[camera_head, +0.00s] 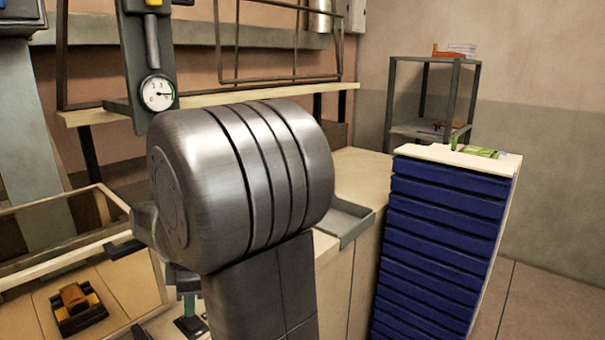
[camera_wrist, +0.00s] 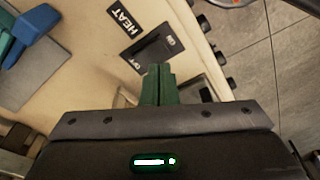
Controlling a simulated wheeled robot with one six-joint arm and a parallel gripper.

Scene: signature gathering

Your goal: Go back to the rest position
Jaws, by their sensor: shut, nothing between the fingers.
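My gripper (camera_wrist: 158,84) points away from the camera in the wrist view. Its two green fingers are pressed together with nothing between them. They are over a cream work surface (camera_wrist: 80,88), near a dark plate marked HEAT (camera_wrist: 127,13) and a dark switch panel (camera_wrist: 152,50). In the head view, green fingers (camera_head: 189,305) show low behind my large metal arm link, which hides much of the middle.
A blue drawer cabinet (camera_head: 440,230) stands at right with a green item (camera_head: 478,151) on top. A grey shelf rack (camera_head: 468,95) is behind it. A dial gauge (camera_head: 157,93) is at upper left. A blue object (camera_wrist: 32,30) lies left in the wrist view.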

